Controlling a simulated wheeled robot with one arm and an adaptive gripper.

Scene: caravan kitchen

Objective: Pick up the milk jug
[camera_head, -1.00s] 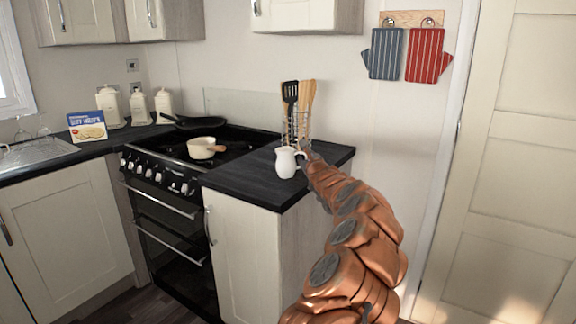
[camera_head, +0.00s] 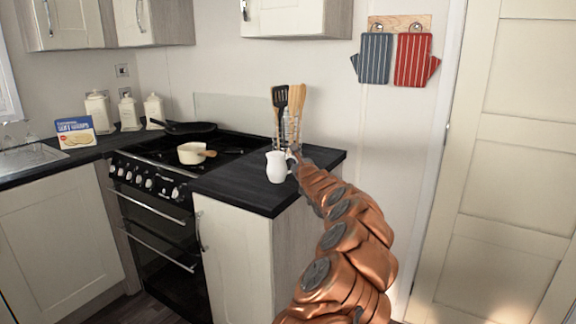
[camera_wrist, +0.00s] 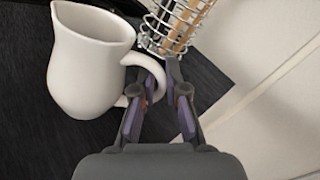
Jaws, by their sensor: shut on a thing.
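The white milk jug (camera_head: 279,168) is upright at the dark worktop's front part, right of the hob. I cannot tell whether its base touches the worktop. In the wrist view the jug (camera_wrist: 90,65) fills the upper left, its handle toward my gripper (camera_wrist: 157,90). The two fingers are closed on the handle, one on each side of it. In the head view my gripper (camera_head: 296,155) reaches the jug from the right, its fingers mostly hidden by my arm.
A wire utensil holder (camera_head: 287,130) stands close behind the jug, and also shows beside my gripper in the wrist view (camera_wrist: 178,25). A cream saucepan (camera_head: 191,153) sits on the hob (camera_head: 165,152). The worktop's right edge is close.

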